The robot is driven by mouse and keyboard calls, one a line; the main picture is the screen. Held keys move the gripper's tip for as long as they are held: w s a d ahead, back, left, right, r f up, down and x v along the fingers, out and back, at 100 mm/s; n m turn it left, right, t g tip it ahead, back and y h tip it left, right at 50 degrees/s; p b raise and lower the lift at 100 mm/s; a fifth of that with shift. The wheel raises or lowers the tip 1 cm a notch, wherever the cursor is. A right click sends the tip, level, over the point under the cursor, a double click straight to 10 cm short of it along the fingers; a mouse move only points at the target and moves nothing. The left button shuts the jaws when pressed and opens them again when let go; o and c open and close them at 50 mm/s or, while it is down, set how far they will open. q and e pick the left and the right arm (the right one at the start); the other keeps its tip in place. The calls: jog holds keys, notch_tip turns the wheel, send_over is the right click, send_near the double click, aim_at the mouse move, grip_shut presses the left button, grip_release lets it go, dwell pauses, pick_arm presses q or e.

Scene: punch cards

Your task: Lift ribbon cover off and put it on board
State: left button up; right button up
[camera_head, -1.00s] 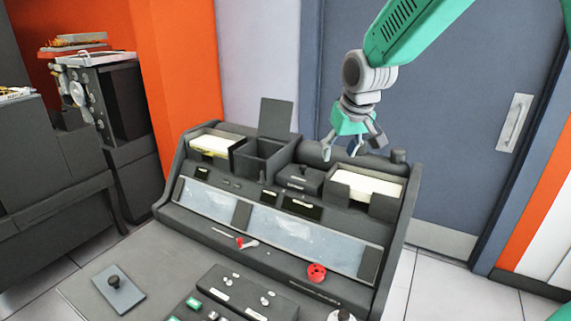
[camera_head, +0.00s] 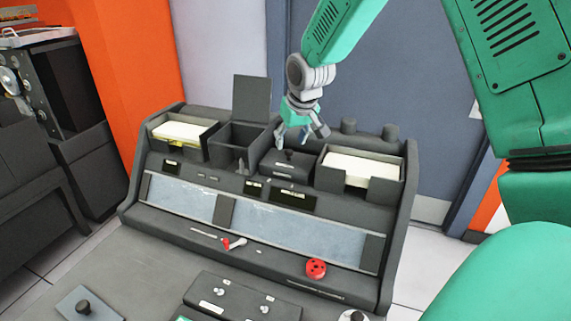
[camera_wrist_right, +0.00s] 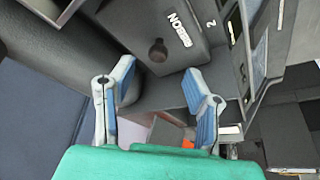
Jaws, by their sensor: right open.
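The ribbon cover (camera_head: 289,163) is a dark grey block with a small round knob, seated in the top of the grey console between an open box and a card tray. In the right wrist view the cover (camera_wrist_right: 130,25) shows its knob and the word RIBBON. My right gripper (camera_head: 293,140) is open and empty, just above and behind the cover. In the right wrist view its blue-padded fingers (camera_wrist_right: 165,92) are apart, with the knob beyond them and not between them. The board is not clearly identifiable; a flat grey plate with a knob (camera_head: 85,306) lies on the desk at the lower left.
An open box with a raised lid (camera_head: 251,97) stands left of the cover. Card trays (camera_head: 182,131) (camera_head: 360,168) flank both. A red knob (camera_head: 316,268) and a red-and-white lever (camera_head: 234,243) sit on the console's lower ledge. The desk (camera_head: 150,275) at left is mostly clear.

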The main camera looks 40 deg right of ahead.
aim_at(289, 151)
jog(key=shift+d+f, duration=0.25)
jog(key=shift+f, duration=0.1)
jog(key=x, duration=0.4)
jog(key=shift+d, duration=0.2)
jog(key=shift+w+f, duration=0.25)
jog(key=shift+f, duration=0.05)
jog(key=shift+a, duration=0.15)
jog(key=shift+a+r, duration=0.15)
jog(key=shift+a, duration=0.1)
grip_shut()
jog(key=shift+d, duration=0.15)
